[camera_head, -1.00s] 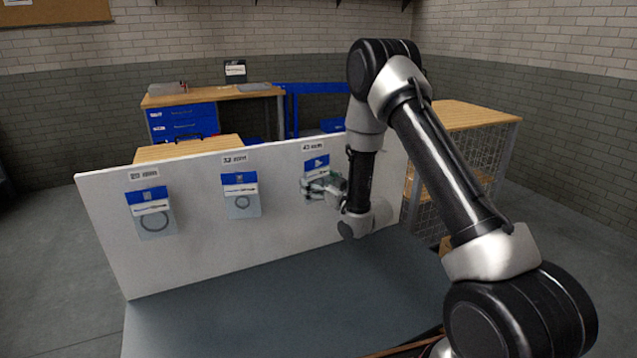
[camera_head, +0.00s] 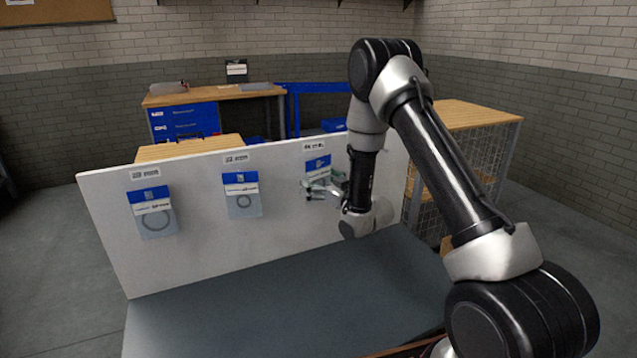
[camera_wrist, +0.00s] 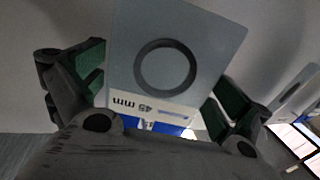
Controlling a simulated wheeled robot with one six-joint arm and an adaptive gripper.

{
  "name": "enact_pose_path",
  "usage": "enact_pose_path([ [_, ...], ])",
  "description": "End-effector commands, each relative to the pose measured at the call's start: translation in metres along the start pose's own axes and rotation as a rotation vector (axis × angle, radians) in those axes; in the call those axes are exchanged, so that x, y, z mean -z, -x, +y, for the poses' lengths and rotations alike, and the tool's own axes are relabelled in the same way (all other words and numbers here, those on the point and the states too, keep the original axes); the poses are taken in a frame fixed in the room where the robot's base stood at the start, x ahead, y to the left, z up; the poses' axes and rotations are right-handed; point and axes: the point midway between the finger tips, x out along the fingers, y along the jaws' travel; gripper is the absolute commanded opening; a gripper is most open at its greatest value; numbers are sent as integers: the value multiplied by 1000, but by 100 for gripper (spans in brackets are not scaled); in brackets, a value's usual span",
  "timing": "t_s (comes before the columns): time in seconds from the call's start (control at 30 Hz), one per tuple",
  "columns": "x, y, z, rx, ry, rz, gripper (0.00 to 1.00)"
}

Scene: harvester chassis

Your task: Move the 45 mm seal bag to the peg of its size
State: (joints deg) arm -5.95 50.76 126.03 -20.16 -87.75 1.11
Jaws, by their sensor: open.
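A grey seal bag with a dark ring and a "45 mm" label (camera_wrist: 165,75) is between the fingers in the wrist view, its print upside down. Its blue header (camera_wrist: 165,127) is partly hidden by my gripper. My gripper (camera_head: 312,189) is open in front of the rightmost bag (camera_head: 317,166) on the white board. In the wrist view, my gripper (camera_wrist: 162,90) has green pads on both sides of the bag, not closed on it. The gripper hides the lower part of that bag in the head view. The pegs themselves are too small to make out.
Two more blue-headed bags hang on the white board (camera_head: 200,260), at the left (camera_head: 154,212) and in the middle (camera_head: 242,195). Small labels sit above the bags, unreadable now. The grey tabletop (camera_head: 260,315) before the board is clear. A wooden-topped bench (camera_head: 213,94) stands behind.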

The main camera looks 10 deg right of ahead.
Motion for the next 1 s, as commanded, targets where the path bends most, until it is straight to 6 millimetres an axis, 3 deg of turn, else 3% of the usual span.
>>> enact_pose_path([
  [0.17, -1, 11, 1, -2, -1, -2, 100],
  [0.6, -1, 100, 1, -3, -1, -2, 100],
  [0.77, -1, 117, 0, -1, -3, -5, 100],
  [0.87, -18, 121, -1, 6, -8, -75, 100],
  [0.97, -60, 130, -2, 4, -16, -258, 100],
  [1.0, -83, 138, -1, 0, -22, -361, 100],
])
